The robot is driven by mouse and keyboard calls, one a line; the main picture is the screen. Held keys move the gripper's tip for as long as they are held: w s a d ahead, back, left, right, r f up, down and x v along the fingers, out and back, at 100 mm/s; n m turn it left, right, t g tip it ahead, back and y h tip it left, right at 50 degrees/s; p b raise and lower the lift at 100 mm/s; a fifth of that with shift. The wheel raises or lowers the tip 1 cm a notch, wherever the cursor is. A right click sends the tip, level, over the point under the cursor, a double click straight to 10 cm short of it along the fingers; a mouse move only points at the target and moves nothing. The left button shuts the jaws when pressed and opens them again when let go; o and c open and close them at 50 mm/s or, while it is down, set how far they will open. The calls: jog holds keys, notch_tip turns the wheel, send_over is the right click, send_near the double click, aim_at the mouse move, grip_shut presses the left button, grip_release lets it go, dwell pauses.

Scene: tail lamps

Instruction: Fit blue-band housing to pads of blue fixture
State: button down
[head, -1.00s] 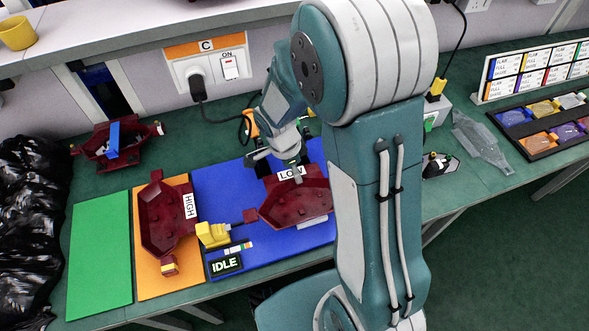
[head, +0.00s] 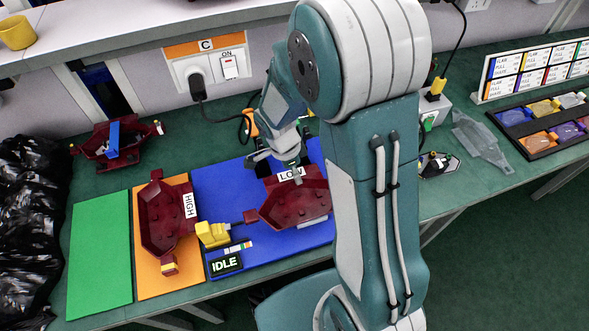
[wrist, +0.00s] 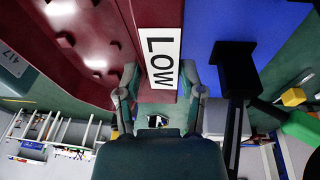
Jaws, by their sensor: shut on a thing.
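A dark red housing (head: 292,200) with a white LOW label is over the blue mat (head: 217,185), open side up. My gripper (head: 284,160) is shut on its labelled edge from behind. In the wrist view, the fingers of my gripper (wrist: 160,92) flank the red tab with the LOW label (wrist: 161,57). No blue band shows on this housing. Another dark red housing (head: 97,150) with a blue band across it lies at the back left, apart from my gripper. The pads under the held housing are hidden, so I cannot tell whether it is seated.
A dark red housing labelled HIGH (head: 160,212) sits on the orange mat (head: 150,287). A yellow block (head: 212,235) and an IDLE display (head: 225,264) are at the blue mat's front left. The green mat (head: 100,260) is bare. My arm hides the blue mat's right side.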

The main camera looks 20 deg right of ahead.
jog(key=shift+a+x, duration=0.2)
jog(key=shift+x, duration=0.9)
jog(key=shift+c, duration=0.6)
grip_release()
jog(key=v, duration=1.1)
jog(key=shift+w+a+r, duration=0.1)
jog(key=shift+w+r, duration=0.05)
jog(key=shift+w, duration=0.05)
jog(key=shift+r, duration=0.25)
notch_tip(320, 180, up, 10)
jog(key=n+t+y, duration=0.1)
jog(key=n+t, duration=0.2)
jog(key=n, duration=0.6)
send_over(299, 199)
jog(key=s+r+n+t+y, duration=0.1)
jog(key=s+r+n+t, duration=0.2)
jog(key=s+r+n, duration=0.2)
jog(key=s+n, duration=0.3)
jog(key=n, duration=0.1)
jog(key=shift+s+d+r+t, duration=0.2)
jog(key=shift+s+d+t, duration=0.05)
jog(key=shift+d+t, duration=0.1)
